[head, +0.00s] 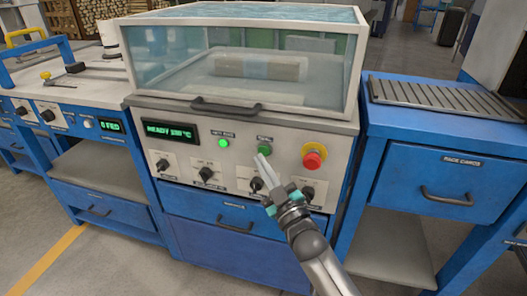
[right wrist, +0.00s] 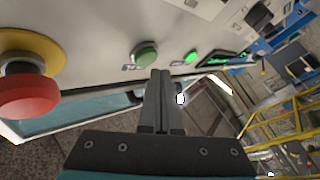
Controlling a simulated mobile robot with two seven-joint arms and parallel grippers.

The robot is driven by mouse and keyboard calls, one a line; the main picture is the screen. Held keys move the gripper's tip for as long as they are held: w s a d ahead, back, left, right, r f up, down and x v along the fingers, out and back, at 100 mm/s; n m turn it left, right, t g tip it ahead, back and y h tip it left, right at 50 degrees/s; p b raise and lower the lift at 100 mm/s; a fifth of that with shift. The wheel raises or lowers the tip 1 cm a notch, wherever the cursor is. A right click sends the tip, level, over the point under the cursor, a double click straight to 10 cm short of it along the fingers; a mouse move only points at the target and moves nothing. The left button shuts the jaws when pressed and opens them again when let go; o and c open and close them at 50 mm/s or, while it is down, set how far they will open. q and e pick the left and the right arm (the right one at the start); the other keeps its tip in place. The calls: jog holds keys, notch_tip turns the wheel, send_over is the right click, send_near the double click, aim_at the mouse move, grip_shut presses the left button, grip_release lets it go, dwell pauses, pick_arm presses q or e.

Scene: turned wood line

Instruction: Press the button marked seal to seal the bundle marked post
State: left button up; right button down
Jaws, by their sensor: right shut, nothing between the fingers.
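The bundle (head: 230,66), a brown bundle with a pale band, lies inside the clear-lidded sealing machine (head: 200,185); I cannot read any mark on it. On the machine's front panel a green button (head: 264,150) sits under a small label that looks like seal. It also shows in the right wrist view (right wrist: 146,54). My right gripper (head: 262,159) is shut and empty, its fingertips just in front of and slightly below the green button; I cannot tell whether they touch it. My left gripper is not in view.
A red emergency knob on a yellow base (head: 313,158) is right of the button. A lit green lamp (head: 223,143) and a display (head: 170,131) reading READY are left. Black dials (head: 206,174) line the panel below. The lid handle (head: 226,106) juts out above.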

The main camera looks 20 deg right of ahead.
jog(key=shift+w+d, duration=0.1)
dwell(0.5)
jog(key=shift+w+d, duration=0.15)
jog(key=shift+w, duration=0.1)
jog(key=shift+w+d, duration=0.2)
jog(key=shift+w, duration=0.1)
dwell(0.6)
jog(key=shift+s, duration=0.1)
dwell(0.3)
jog(key=shift+s+a+p, duration=0.4)
jog(key=shift+s+p, duration=0.05)
jog(key=shift+s, duration=0.1)
jog(key=s+a+p, duration=0.1)
jog(key=s, duration=0.1)
jog(key=s+a+p, duration=0.1)
jog(key=s+a, duration=0.1)
jog(key=shift+s, duration=0.1)
